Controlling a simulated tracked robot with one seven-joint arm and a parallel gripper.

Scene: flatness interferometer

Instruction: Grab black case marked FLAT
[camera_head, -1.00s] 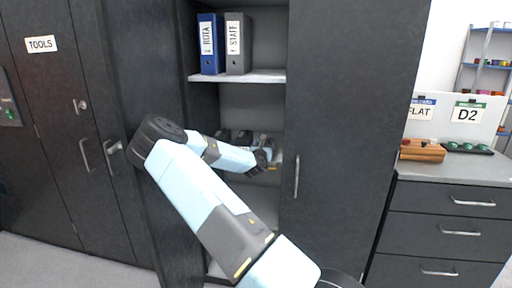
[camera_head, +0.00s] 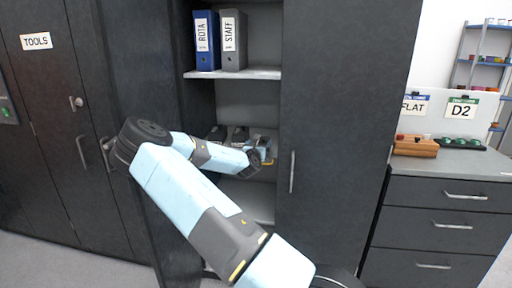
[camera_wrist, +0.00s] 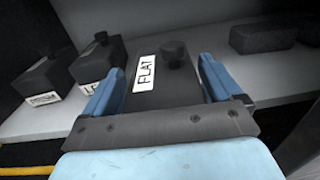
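The black case marked FLAT (camera_wrist: 172,88) stands on the cabinet shelf, with a white label and a dark round knob on top. In the wrist view it lies between the two blue fingers of my gripper (camera_wrist: 162,72), one on each side. The fingers are apart, and I see no clear grip on the case; its lower part is hidden by my gripper. In the head view my gripper (camera_head: 258,158) is inside the open cabinet at the middle shelf and partly hides what is there.
Two other black labelled cases (camera_wrist: 98,65) (camera_wrist: 45,80) stand left of it. A dark block (camera_wrist: 262,37) lies to the right. The shelf (camera_wrist: 225,20) has bare room between. Above are ROTA (camera_head: 206,42) and STAFF (camera_head: 233,42) binders. A cabinet door (camera_head: 335,130) stands right of the opening.

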